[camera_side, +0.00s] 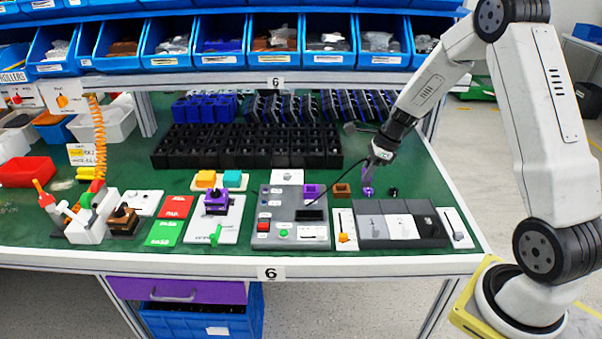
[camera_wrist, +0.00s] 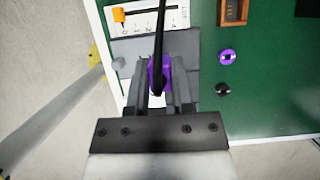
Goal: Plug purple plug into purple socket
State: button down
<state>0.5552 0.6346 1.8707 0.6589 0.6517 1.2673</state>
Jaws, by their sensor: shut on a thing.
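My gripper (camera_side: 370,170) is over the right part of the green table, pointing down. In the wrist view my gripper (camera_wrist: 161,86) has its grey fingers on both sides of a purple plug (camera_wrist: 153,70). A black cable runs from the plug up the picture and covers part of it. The purple socket (camera_wrist: 227,57) is a round purple piece on the table, right of the plug in the wrist view and apart from it. In the side view the purple socket (camera_side: 367,192) appears just below the gripper, and the held plug is hard to separate from it.
A black round piece (camera_wrist: 223,89) and a brown box (camera_wrist: 233,12) flank the socket. A slider panel with an orange knob (camera_wrist: 119,14) and grey panels (camera_side: 398,228) lie on the table's near side. Black crates (camera_side: 245,150) stand behind.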

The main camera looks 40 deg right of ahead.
jog(key=w+a+r, duration=0.3)
jog(key=a, duration=0.4)
send_over(306, 189)
jog(key=s+d, duration=0.1)
jog(key=s, duration=0.1)
jog(key=f, duration=0.9)
jog(key=shift+w+f, duration=0.25)
jog(key=shift+f, duration=0.05)
jog(key=shift+w+d+f, duration=0.1)
jog(key=shift+w+f, duration=0.1)
jog(key=shift+f, duration=1.6)
jog(key=shift+f, duration=0.2)
